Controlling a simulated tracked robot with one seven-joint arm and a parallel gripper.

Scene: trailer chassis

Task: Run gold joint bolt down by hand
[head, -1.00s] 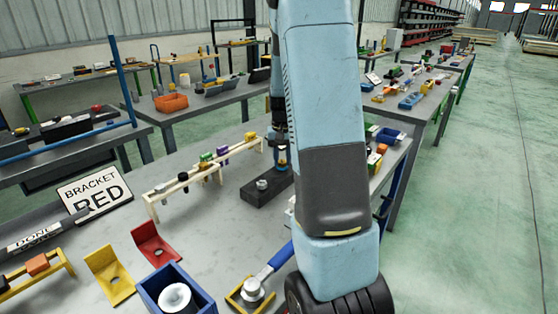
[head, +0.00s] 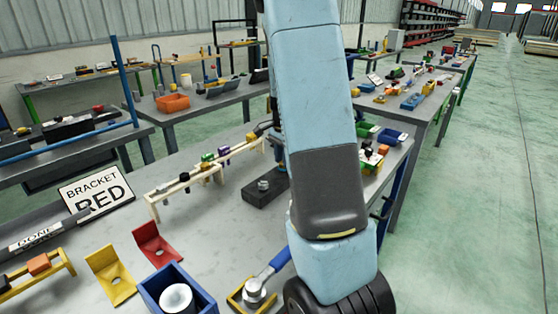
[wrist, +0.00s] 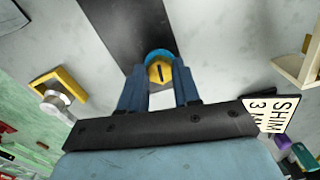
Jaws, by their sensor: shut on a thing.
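The gold joint bolt (wrist: 160,73) shows in the wrist view as a gold hexagonal head with a dark slot. My gripper (wrist: 159,78) is shut on it, with one blue finger on each side. A blue ring (wrist: 158,54) shows around the far side of the head. The dark block (wrist: 122,22) extends beyond it; in the head view this block (head: 258,197) lies on the bench with a grey bolt-like piece (head: 263,185) on top. My arm hides most of the gripper and the gold bolt in the head view. How far the bolt is seated cannot be seen.
A wooden rack (head: 185,184) with coloured pieces stands left of the block. A blue box (head: 175,293) and red (head: 152,243) and yellow (head: 110,275) brackets are at front left.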

